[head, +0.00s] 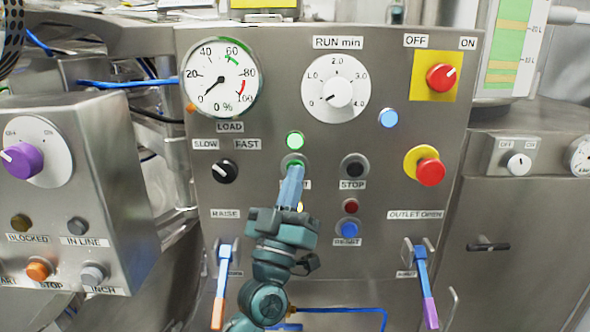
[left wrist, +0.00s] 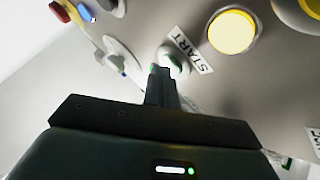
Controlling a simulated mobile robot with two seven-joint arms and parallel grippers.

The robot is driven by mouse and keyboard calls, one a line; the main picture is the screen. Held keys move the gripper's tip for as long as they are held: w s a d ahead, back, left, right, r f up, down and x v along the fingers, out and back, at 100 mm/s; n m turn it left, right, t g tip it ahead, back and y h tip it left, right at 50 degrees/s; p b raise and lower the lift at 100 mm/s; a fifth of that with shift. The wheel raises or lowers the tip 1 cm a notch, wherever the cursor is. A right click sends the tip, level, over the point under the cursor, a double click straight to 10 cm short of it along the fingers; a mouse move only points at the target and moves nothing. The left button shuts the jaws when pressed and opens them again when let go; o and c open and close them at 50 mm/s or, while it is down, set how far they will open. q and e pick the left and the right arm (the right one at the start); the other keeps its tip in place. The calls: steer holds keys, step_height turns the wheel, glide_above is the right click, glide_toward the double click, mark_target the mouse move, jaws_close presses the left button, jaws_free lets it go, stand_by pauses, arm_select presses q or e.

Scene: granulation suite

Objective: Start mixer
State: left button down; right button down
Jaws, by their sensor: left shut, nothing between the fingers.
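The steel mixer panel (head: 310,100) faces me in the head view. My left gripper (head: 293,170) is shut and empty, with its fingertips at the green start button (head: 293,161), covering much of it and part of its label. In the left wrist view the fingertips (left wrist: 158,72) overlap the start button (left wrist: 173,57) next to the START label (left wrist: 190,52); I cannot tell whether they touch or press it. A green lamp (head: 295,140) above the button looks lit. The black STOP button (head: 354,166) is to the right. My right gripper is not in view.
A red mushroom button (head: 430,172) and a red OFF/ON knob (head: 441,77) are on the right of the panel. A control box (head: 70,190) juts out at left.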

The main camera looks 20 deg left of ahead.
arm_select(q)
steer(key=shift+s+d+p, duration=0.2)
steer(key=shift+s+p, duration=0.2)
steer(key=shift+s, duration=0.4)
steer(key=s, duration=0.2)
steer(key=s+d+p, duration=0.1)
steer(key=s, duration=0.1)
steer(key=shift+s+d+p, duration=0.2)
steer(key=shift+s+p, duration=0.1)
steer(key=shift+s, duration=0.1)
stand_by(0.6)
